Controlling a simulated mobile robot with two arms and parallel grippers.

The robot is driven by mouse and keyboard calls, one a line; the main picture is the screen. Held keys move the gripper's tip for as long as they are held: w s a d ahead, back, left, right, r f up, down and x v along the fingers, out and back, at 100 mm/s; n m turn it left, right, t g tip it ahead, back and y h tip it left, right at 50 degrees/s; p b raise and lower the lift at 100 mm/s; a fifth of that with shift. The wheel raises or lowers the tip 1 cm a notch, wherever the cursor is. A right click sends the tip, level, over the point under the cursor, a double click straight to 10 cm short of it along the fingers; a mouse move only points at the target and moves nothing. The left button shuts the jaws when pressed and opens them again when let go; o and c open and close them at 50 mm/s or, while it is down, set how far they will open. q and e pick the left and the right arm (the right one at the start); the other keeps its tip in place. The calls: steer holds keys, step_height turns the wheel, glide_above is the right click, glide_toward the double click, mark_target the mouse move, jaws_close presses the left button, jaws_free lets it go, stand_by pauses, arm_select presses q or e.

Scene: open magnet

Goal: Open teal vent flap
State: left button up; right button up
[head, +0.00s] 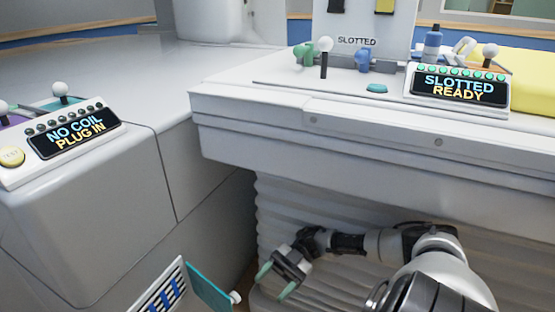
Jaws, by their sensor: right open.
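The teal vent flap (209,287) shows at the bottom edge, left of centre, partly cut off by the frame. It stands at an angle beside a white vent panel (172,276) with dark and blue slots, which are exposed. A small white knob (236,297) sits at the flap's right side. My right gripper (275,281) is open and empty, its green fingertips pointing down-left, a little right of the knob and apart from it. My left gripper is out of view.
A white bench (350,150) overhangs my right arm, with ribbed bellows (330,205) below. A console reading "NO COIL PLUG IN" (75,132) is at left. Another display reading "SLOTTED READY" (459,87) sits on the bench with levers and a yellow pad (530,75).

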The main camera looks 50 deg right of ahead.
steer(key=shift+s+d+r, duration=0.2)
steer(key=shift+s+r, duration=0.1)
steer(key=shift+s, duration=0.15)
